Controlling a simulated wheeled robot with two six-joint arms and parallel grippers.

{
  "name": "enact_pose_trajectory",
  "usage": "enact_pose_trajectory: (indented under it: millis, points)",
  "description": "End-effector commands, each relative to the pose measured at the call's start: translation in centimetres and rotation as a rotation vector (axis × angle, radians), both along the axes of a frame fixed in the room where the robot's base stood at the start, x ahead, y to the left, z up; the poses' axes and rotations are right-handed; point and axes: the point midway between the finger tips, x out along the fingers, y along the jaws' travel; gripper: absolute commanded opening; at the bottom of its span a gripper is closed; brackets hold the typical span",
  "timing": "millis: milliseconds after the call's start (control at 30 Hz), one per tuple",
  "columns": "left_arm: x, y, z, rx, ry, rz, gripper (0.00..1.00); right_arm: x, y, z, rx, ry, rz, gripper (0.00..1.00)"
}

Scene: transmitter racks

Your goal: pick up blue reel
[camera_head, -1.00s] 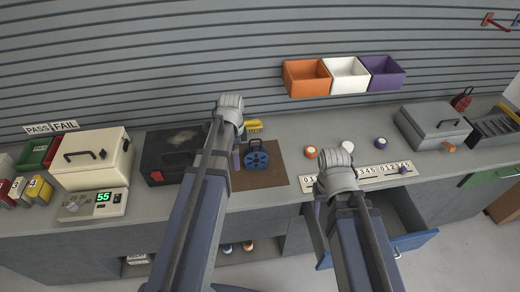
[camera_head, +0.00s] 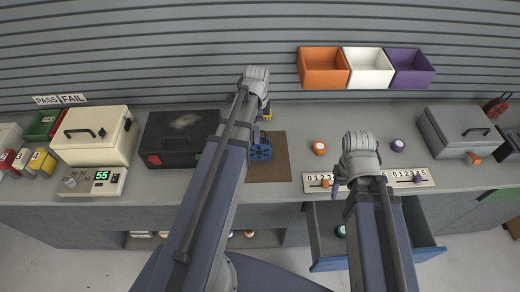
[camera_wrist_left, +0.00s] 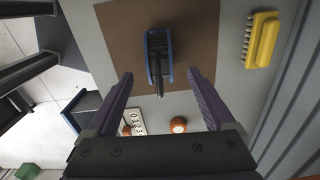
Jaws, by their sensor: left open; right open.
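The blue reel (camera_head: 262,151) stands on the brown mat (camera_head: 282,166) on the bench, partly hidden behind my left arm in the head view. In the left wrist view the reel (camera_wrist_left: 152,58) is seen from above, with a dark handle pointing toward my gripper. My left gripper (camera_wrist_left: 160,74) is open and empty, its purple fingers on either side of the handle's line and the reel body beyond the tips. No contact shows. My right gripper (camera_head: 341,188) is open above the bench's front edge, its fingers mostly hidden by its wrist.
A yellow brush-like block (camera_wrist_left: 261,39) lies beside the mat. A black case (camera_head: 178,137) stands to the left. Round knobs (camera_head: 319,148) and number strips (camera_head: 408,178) lie to the right. An open drawer (camera_head: 320,244) juts out below. Coloured bins (camera_head: 367,68) hang on the wall.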

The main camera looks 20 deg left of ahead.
Motion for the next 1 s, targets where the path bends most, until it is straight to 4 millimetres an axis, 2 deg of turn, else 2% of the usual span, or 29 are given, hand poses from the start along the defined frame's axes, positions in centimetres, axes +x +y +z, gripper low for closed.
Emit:
enact_pose_trajectory:
  millis: [33,100,467,833,1000]
  points:
    - [0.0,0.0,-1.0,0.0,0.0,0.0,0.88,0.0,0.0,-1.0,0.0,0.0,0.001,0.5]
    - [0.0,0.0,-1.6,0.0,0.0,0.0,0.88,0.0,0.0,-1.6,-0.001,0.0,0.002,0.5]
    - [0.0,-0.2,-2.5,0.0,0.0,0.0,0.88,0.0,0.0,-2.5,-0.001,0.0,0.003,0.5]
    - [0.1,-0.7,-6.8,0.0,0.0,-0.001,0.88,0.0,0.0,-6.8,-0.001,0.0,0.001,0.5]
    - [0.1,-0.7,-7.0,0.0,0.0,0.0,0.88,0.0,0.0,-7.0,-0.001,0.0,0.001,0.5]
